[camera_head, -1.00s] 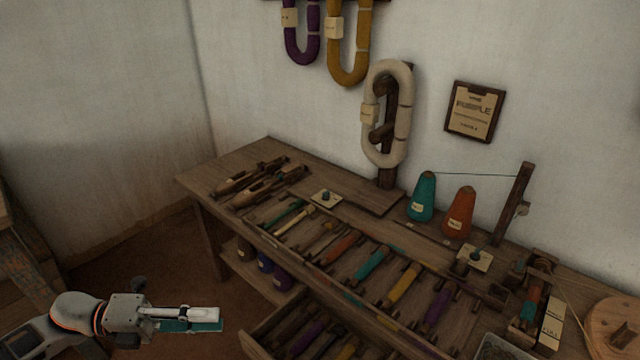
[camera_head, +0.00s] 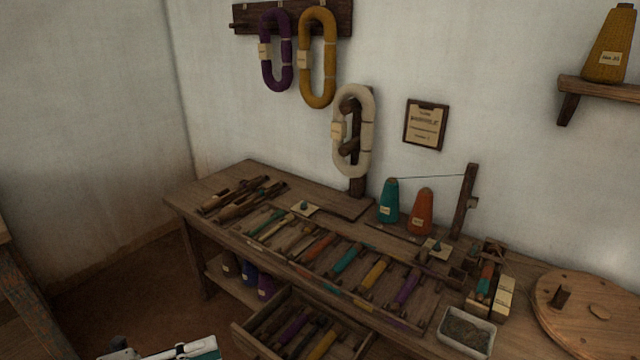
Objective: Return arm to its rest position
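My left gripper (camera_head: 185,350) is at the bottom edge of the head view, left of the open drawer, and mostly cut off. A pale finger part shows with a teal strip beside it. I cannot tell whether the teal is part of the gripper or something held, nor whether the fingers are open or shut. The visible part appears apart from the workbench (camera_head: 225,172). My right gripper is not in view.
The bench holds several coloured bobbins, a teal cone (camera_head: 388,203), an orange cone (camera_head: 420,212) and a grey tray (camera_head: 467,331). An open drawer (camera_head: 262,344) juts out in front. Floor (camera_head: 120,292) shows on the left. Yarn hanks hang on the wall.

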